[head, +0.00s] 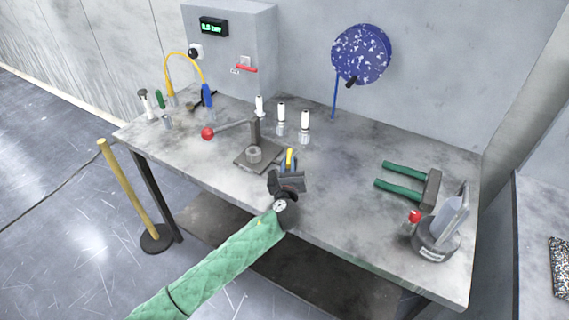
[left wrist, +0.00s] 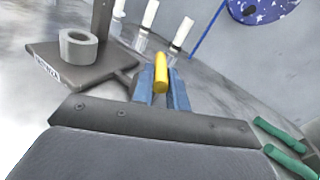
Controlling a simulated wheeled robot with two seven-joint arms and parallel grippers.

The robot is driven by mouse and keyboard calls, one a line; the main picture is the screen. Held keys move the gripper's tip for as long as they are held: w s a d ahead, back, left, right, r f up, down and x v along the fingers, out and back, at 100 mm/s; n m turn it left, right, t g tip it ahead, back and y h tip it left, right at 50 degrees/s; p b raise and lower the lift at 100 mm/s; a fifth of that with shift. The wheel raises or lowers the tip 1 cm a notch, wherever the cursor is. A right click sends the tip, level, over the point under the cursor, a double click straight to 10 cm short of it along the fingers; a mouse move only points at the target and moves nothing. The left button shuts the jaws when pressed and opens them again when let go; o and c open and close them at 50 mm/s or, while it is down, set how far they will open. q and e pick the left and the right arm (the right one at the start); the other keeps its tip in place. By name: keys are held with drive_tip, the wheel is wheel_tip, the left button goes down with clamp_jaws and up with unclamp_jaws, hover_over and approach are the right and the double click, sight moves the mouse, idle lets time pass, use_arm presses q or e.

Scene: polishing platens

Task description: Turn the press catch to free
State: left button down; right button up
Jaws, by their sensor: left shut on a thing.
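The press stands on the workbench with a dark base plate (head: 242,159), an upright column (head: 256,130), and a lever ending in a red ball (head: 207,133). A grey ring (head: 254,154) sits on its base; the ring (left wrist: 78,46) also shows in the left wrist view. The yellow press catch (left wrist: 160,72) stands up beside the base's right side; it also shows in the head view (head: 289,153). My left gripper (head: 289,164) is shut on the catch, its blue fingertips on either side of it. The catch's lower end is hidden by the fingers. My right gripper is not in view.
Several white-capped vials (head: 281,112) stand behind the press. A blue speckled disc (head: 361,54) hangs on the wall. The bench middle right is clear.

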use_arm(q)
drive_tip(key=y, duration=0.1)
drive_tip(key=d+n+y, duration=0.1)
drive_tip(key=shift+r+n+y, duration=0.1)
drive_tip(key=shift+n+y, duration=0.2)
drive_tip(key=shift+y, duration=0.1)
drive_tip(key=shift+w+d+n+y, duration=0.1)
drive_tip(key=shift+d+n+y, duration=0.25)
drive_tip(key=shift+n+y, duration=0.55)
drive_tip(key=shift+w+d+n+g+y, duration=0.15)
drive_tip(key=shift+n+g+y, duration=0.25)
drive_tip(key=shift+y, duration=0.5)
drive_tip(key=shift+d+n+g+y, duration=0.3)
drive_tip(key=shift+n+y, duration=0.2)
drive_tip(key=shift+y, duration=0.4)
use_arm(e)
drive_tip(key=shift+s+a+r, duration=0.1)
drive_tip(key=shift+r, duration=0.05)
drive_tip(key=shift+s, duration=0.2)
use_arm(q)
drive_tip(key=c, duration=1.4)
unclamp_jaws()
